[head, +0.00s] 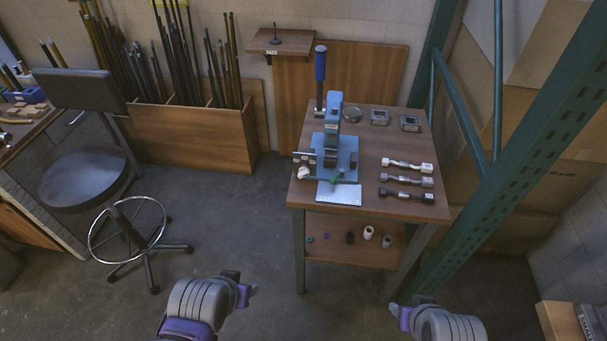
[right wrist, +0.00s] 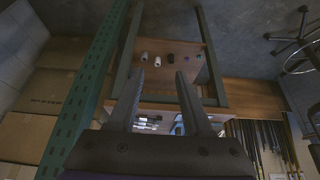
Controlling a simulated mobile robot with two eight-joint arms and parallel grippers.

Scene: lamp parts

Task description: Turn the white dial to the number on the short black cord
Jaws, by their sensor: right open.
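A blue arbor-press-like tool (head: 331,140) stands on the wooden table (head: 385,147). A small white rounded piece (head: 303,171) at its front left may be the white dial; no number on it is readable. Three short bar-shaped pieces with thicker ends lie at the table's right: white (head: 407,165), grey (head: 406,180) and black (head: 406,195). The black one may be the short black cord; no number is legible. My left gripper (head: 248,290) is low, in front of the table, its jaws unclear. My right gripper (head: 396,309) is apart from the table, open and empty in the right wrist view (right wrist: 160,75).
A white sheet (head: 339,193) lies at the table's front. Small gauges (head: 379,117) sit at the back. Small parts stand on the lower shelf (head: 335,251). A green post (head: 490,190) rises close at right. A stool (head: 85,180) stands left. Floor in front is clear.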

